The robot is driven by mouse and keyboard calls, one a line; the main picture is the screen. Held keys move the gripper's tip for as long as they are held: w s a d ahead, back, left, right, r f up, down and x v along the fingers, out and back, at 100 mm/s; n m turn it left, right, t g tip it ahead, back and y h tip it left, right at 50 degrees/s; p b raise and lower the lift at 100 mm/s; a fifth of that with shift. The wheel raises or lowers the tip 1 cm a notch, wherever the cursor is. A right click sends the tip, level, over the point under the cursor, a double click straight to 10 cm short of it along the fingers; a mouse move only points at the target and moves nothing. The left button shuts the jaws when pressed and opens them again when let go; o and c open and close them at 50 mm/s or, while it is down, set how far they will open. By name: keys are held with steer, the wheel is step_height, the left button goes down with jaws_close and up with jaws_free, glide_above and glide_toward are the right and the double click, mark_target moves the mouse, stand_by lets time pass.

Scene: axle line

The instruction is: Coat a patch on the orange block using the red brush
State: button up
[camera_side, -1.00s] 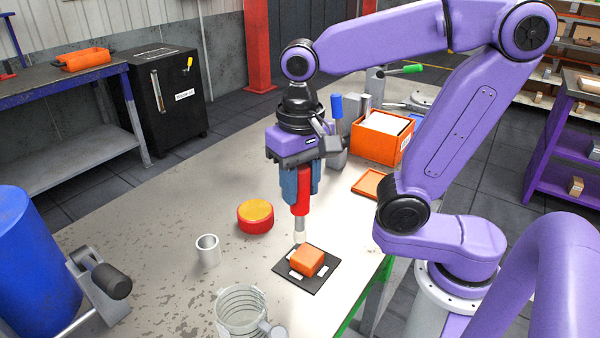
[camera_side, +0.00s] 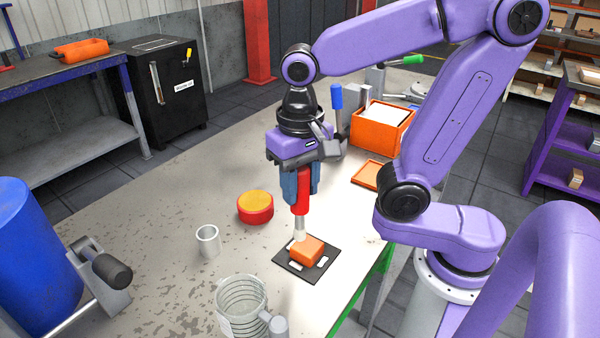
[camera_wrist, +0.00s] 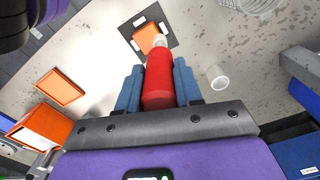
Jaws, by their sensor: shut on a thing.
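My gripper (camera_side: 301,188) is shut on the red brush (camera_side: 301,207), which hangs upright with its pale bristle end down. The orange block (camera_side: 307,250) sits on a black mat (camera_side: 290,267) with white marks. The brush tip is at the block's upper left edge in the side view and looks to be touching or just above it. In the wrist view the red brush (camera_wrist: 159,78) lies between the blue fingers, and its tip overlaps the edge of the orange block (camera_wrist: 147,38). The exact contact is hidden.
A red round container with a yellow top (camera_side: 255,206) stands left of the brush. An orange box (camera_side: 381,128) and an orange lid (camera_side: 369,174) are behind to the right.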

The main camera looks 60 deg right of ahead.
mark_target(299, 206)
steer(key=shift+f, duration=2)
steer(key=shift+w+f, duration=0.15)
steer(key=shift+f, duration=0.55)
steer(key=d, duration=0.3)
steer(key=shift+w+d+r, duration=0.1)
steer(key=shift+w+d, duration=0.15)
steer(key=shift+w, duration=0.1)
jaws_close()
steer(key=shift+s+a, duration=0.15)
steer(key=shift+a, duration=0.7)
steer(key=shift+s+a, duration=0.15)
steer(key=shift+a, duration=0.7)
steer(key=shift+w+a, duration=0.15)
steer(key=shift+w+d, duration=0.25)
steer(key=shift+d, duration=3.1)
steer(key=shift+s+a, duration=0.1)
steer(key=shift+a, duration=3.25)
steer(key=shift+d+r, duration=0.1)
steer(key=shift+r, duration=3.95)
